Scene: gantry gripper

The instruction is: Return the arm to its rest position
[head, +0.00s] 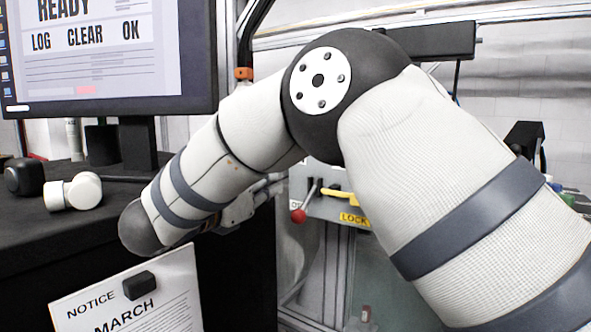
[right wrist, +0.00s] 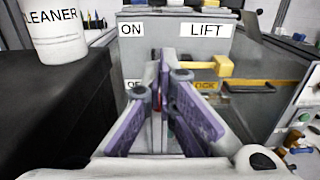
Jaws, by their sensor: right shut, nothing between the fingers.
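My right arm crosses the head view from the lower right, bends at a dark elbow joint and reaches down to the left. My right gripper (head: 272,182) shows partly behind the forearm, pointing right toward the control panel. In the right wrist view, the purple-padded fingers of the right gripper (right wrist: 165,62) are together with nothing held, in front of the panel. Whether they touch it I cannot tell. My left gripper is not in view.
The grey panel (right wrist: 190,40) carries ON, LIFT and LOCK labels, a yellow handle (right wrist: 208,66) and a red-knobbed lever (head: 298,216). A monitor (head: 110,60) stands on the black desk (head: 60,232). A white cleaner container (right wrist: 58,35) is left of the gripper. A notice (head: 130,300) hangs on the desk's front.

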